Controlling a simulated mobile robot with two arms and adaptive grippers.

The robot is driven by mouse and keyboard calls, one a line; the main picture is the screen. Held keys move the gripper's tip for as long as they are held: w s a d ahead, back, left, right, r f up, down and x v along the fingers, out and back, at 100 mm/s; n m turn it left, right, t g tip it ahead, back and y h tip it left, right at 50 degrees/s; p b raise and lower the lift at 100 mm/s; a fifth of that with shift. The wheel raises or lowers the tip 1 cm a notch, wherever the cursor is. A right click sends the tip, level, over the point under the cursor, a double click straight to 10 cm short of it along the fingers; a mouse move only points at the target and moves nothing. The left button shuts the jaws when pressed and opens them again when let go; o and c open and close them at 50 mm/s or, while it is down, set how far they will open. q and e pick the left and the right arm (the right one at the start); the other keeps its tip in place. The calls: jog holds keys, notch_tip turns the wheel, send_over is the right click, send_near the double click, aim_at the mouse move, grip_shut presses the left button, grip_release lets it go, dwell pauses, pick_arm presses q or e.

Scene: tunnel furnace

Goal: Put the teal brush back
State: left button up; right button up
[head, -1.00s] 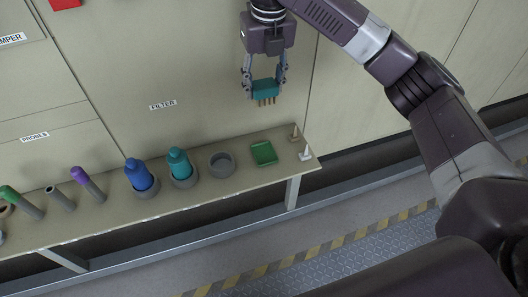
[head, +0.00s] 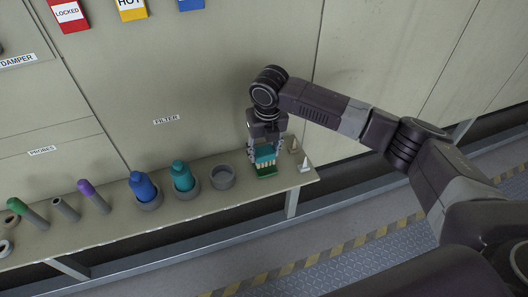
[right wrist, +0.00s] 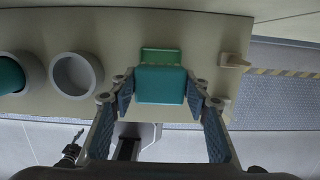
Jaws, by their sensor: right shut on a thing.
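The teal brush (head: 265,154) has a teal block and pale bristles pointing down. My right gripper (head: 265,150) is shut on its block, one finger on each side. In the right wrist view the teal brush (right wrist: 161,84) sits between the fingertips (right wrist: 160,88). The green tray (head: 266,171) lies on the shelf right under the bristles, and part of it is hidden by the brush. The green tray also shows beyond the brush in the right wrist view (right wrist: 161,55). I cannot tell whether the bristles touch the tray. My left gripper is not in view.
An empty grey ring holder (head: 222,177) stands left of the tray. Teal (head: 183,177) and blue (head: 143,187) bottles stand in holders further left. Two small pale pegs (head: 305,165) stand at the shelf's right end. The panel wall (head: 200,90) rises behind.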

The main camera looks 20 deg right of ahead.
aim_at(266, 155)
jog(key=shift+f, duration=0.65)
jog(key=shift+f, duration=0.15)
jog(key=o, duration=1.1)
notch_tip(266, 155, up, 12)
jog(key=s+b, duration=0.1)
jog(key=shift+s+b, duration=0.4)
